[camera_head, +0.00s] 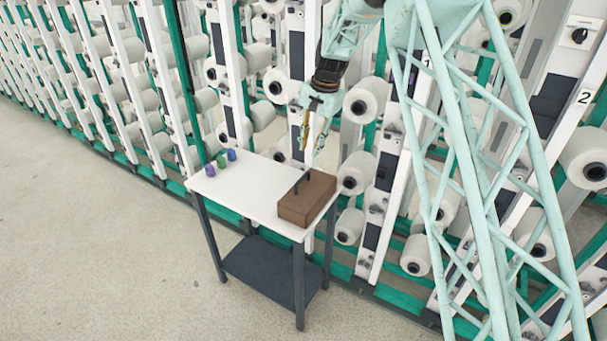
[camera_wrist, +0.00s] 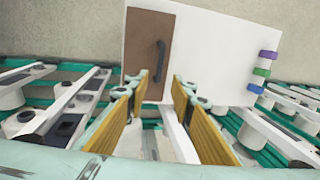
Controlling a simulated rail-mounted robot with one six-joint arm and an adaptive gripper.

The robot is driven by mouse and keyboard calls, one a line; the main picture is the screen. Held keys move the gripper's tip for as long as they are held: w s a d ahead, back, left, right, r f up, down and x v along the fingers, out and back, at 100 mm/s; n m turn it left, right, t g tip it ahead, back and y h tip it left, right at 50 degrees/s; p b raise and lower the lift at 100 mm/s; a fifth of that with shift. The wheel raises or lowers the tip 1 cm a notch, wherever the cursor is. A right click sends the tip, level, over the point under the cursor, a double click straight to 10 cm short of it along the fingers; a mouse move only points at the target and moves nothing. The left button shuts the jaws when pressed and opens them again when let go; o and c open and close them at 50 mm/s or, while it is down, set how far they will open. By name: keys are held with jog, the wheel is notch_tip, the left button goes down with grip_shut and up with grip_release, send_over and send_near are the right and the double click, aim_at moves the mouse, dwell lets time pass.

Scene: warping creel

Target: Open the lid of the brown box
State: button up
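The brown box (camera_head: 307,198) sits at the right end of a white table, its lid down. A dark handle (camera_wrist: 160,62) stands up from the lid. In the wrist view the box (camera_wrist: 148,39) lies ahead of my gripper, towards the upper left. My gripper (camera_head: 313,133) hangs above and behind the box in the head view, apart from it. In the wrist view the yellow-padded fingers of my gripper (camera_wrist: 160,105) are spread wide with nothing between them.
The white table (camera_head: 240,188) has a dark lower shelf (camera_head: 275,268). Purple (camera_head: 210,171), green (camera_head: 221,161) and blue (camera_head: 232,155) small objects stand at its left end. Creel frames with white yarn bobbins (camera_head: 366,100) rise close behind. Floor in front is clear.

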aim_at(303, 177)
jog(key=shift+f, duration=0.2)
jog(key=shift+w+a+f, duration=0.2)
jog(key=shift+a+f, duration=0.2)
jog(key=shift+f, duration=1.8)
jog(key=shift+w+a+f, duration=0.25)
jog(key=shift+a+f, duration=0.15)
jog(key=shift+f, duration=1.8)
jog(key=shift+w+a+f, duration=0.2)
jog(key=shift+a+f, duration=0.2)
jog(key=shift+f, duration=1.8)
jog(key=shift+c, duration=0.8)
grip_shut()
